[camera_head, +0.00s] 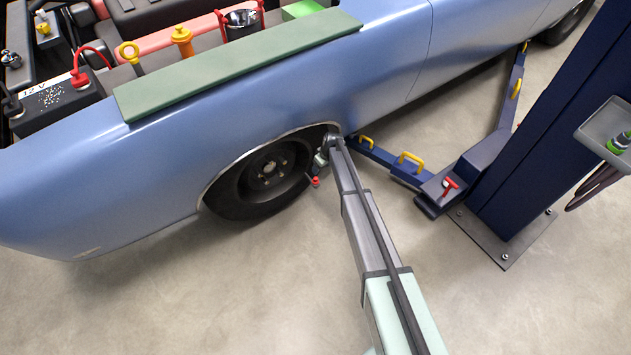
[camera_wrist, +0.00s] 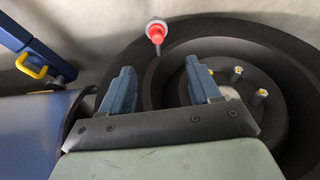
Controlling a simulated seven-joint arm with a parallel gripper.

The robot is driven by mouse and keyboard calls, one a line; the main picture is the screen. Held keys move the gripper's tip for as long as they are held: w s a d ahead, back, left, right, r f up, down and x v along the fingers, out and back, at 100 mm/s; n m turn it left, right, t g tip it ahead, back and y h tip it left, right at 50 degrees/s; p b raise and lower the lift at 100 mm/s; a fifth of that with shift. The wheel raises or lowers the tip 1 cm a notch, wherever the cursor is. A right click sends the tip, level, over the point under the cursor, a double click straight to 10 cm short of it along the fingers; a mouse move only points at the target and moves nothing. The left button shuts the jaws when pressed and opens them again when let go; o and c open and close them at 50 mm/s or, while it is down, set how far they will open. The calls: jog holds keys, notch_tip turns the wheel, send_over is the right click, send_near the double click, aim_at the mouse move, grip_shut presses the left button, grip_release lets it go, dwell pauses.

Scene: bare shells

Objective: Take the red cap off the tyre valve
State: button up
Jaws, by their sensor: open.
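The red cap (camera_wrist: 156,32) shows in the wrist view, on the thin valve stem (camera_wrist: 154,57) that stands out from the wheel. A pale ring shows at its far edge. In the head view the cap (camera_head: 315,181) is a small red spot at the right edge of the black tyre (camera_head: 238,204). My gripper (camera_wrist: 159,66) is open, with one blue finger on each side of the picture's middle and nothing between them. The cap lies beyond the fingertips, roughly in line with the gap and apart from both. In the head view my gripper (camera_head: 321,160) is small and partly hidden by my arm.
The blue car's fender (camera_head: 330,85) arches over the wheel, close to my wrist. A blue lift arm (camera_head: 385,160) with yellow handles lies to the right, joined to a dark blue post (camera_head: 550,140). The floor (camera_head: 200,310) in front is clear.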

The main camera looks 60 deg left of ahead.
jog(key=n, duration=0.1)
send_over(316, 179)
jog(key=d, duration=0.1)
notch_tip(316, 179, down, 8)
jog(key=shift+w+f, duration=0.1)
jog(key=shift+f, duration=0.05)
jog(key=shift+x, duration=2.55)
jog(key=shift+w+d, duration=0.15)
jog(key=shift+w, duration=0.05)
jog(key=c, duration=1.1)
